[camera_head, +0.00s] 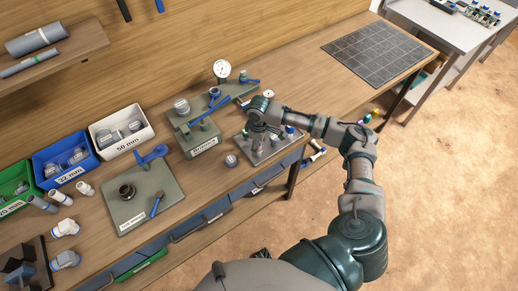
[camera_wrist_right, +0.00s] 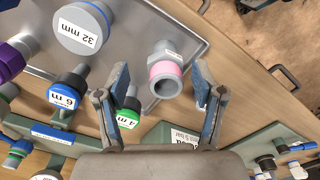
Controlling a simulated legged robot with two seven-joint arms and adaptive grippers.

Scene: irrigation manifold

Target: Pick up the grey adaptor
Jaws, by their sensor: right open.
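The grey adaptor (camera_wrist_right: 166,72) has a pink ring around its open end and a hex collar. In the right wrist view it lies between the two blue-padded fingers of my right gripper (camera_wrist_right: 162,82), which is open, with a gap on each side. The adaptor overlaps the edge of a grey tray in that view. In the head view my right gripper (camera_head: 257,136) hangs over the tray. My left gripper is not visible.
Close by on the tray (camera_wrist_right: 190,42) stand a 32 mm cap (camera_wrist_right: 82,28), a blue 6 mm fitting (camera_wrist_right: 66,90) and a green 4 mm fitting (camera_wrist_right: 128,112). Green fixture boards (camera_head: 150,195) and labelled bins (camera_head: 121,132) stand left. A dark grid mat (camera_head: 377,53) lies bare at right.

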